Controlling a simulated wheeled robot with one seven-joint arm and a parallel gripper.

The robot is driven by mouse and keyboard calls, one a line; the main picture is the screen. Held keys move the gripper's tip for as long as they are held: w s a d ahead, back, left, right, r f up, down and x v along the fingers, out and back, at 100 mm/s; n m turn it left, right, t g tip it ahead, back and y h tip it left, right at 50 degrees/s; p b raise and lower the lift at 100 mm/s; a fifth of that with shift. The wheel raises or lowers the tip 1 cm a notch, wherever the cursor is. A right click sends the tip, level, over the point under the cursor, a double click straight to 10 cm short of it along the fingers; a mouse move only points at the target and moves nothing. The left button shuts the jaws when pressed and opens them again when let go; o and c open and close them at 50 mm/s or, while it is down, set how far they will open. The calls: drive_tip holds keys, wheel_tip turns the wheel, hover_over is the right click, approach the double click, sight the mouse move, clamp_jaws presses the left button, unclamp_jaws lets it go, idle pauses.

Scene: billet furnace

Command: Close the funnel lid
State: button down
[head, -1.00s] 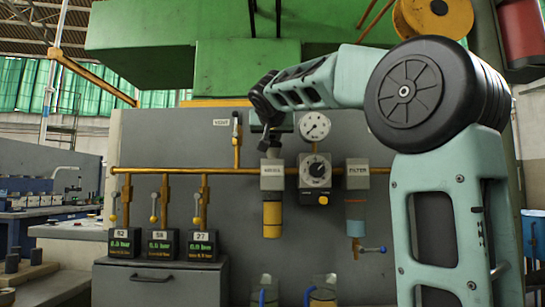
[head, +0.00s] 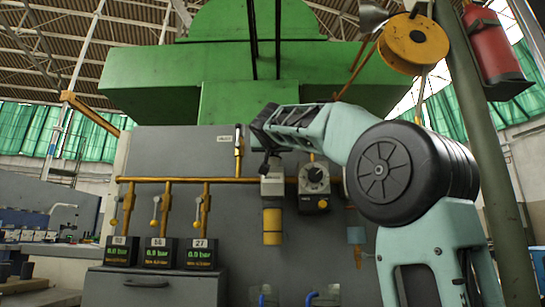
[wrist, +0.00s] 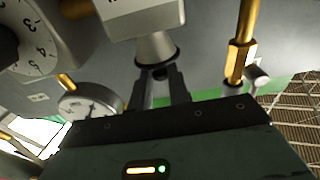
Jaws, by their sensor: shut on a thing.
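The pale funnel (wrist: 156,46) stands out from the grey lubricator block (wrist: 145,15) in the wrist view and ends in a dark rim. My gripper (wrist: 160,76) has its fingertips at that rim, shut on a small dark part that I take to be the funnel lid. The fingers hide most of that part, so its angle to the rim is unclear. In the head view my gripper (head: 268,168) is just above the lubricator block (head: 272,186), which has a yellow bowl (head: 272,226) below. The funnel and lid cannot be made out there.
A regulator dial (head: 314,178) sits close right of the lubricator. A brass pipe (head: 165,180) runs across the grey panel, with several valve levers and displays at left. In the wrist view a pressure gauge (wrist: 88,105) and a brass fitting (wrist: 238,60) flank my gripper.

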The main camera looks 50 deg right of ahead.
idle(0.4)
drive_tip(key=c, duration=1.3)
unclamp_jaws()
drive_tip(key=shift+a, duration=0.1)
drive_tip(key=b+v, duration=0.7)
drive_tip(key=v, duration=1)
drive_tip(key=shift+b, duration=0.4)
drive_tip(key=shift+a, duration=0.15)
